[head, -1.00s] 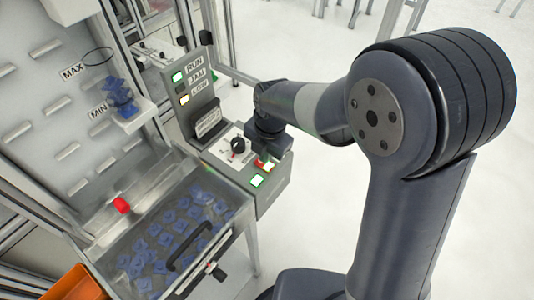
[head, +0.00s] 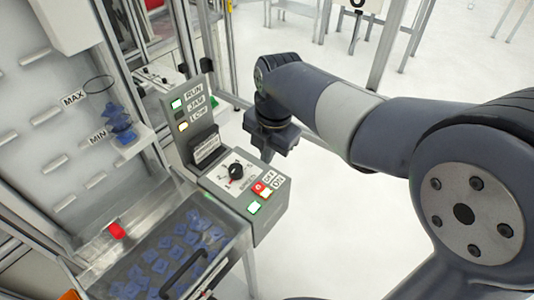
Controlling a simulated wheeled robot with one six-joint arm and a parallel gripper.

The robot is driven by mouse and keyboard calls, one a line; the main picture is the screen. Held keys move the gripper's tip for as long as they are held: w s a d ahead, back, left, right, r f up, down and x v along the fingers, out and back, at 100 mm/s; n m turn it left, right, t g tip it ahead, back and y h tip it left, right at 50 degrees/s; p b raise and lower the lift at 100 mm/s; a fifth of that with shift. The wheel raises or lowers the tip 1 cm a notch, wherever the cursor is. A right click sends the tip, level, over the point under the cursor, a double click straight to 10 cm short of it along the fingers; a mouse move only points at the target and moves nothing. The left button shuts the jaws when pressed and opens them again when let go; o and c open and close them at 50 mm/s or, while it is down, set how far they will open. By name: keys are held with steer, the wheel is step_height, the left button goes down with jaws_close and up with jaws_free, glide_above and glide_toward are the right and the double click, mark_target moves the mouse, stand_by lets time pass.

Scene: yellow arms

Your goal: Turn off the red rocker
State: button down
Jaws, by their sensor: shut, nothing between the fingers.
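The red rocker (head: 259,187) sits on the sloped top of the grey control box (head: 232,208), beside small OFF and ON labels (head: 273,179). Its face shows bright red with a pale mark; I cannot tell surely which side is pressed. My gripper (head: 281,149) is shut and empty. It hangs above and behind the box's far right corner, apart from the rocker, which is in plain view.
A lit green-white button (head: 254,207) is just in front of the rocker. A black dial (head: 236,171) is to its left. The RUN light (head: 176,104) and LOW light (head: 183,126) are lit on the upright panel. A bin of blue parts (head: 172,252) stands front left.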

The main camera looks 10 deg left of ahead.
mark_target(259, 186)
steer(key=shift+f+b, duration=0.15)
steer(key=shift+b, duration=0.2)
steer(key=w+a+b, duration=0.1)
steer(key=b, duration=0.6)
steer(key=shift+w+f, duration=0.1)
steer(key=shift+r, duration=0.3)
steer(key=f, duration=0.4)
steer(key=a+f, duration=0.1)
steer(key=f, duration=0.9)
steer(key=shift+w+a, duration=0.25)
steer(key=shift+w, duration=0.05)
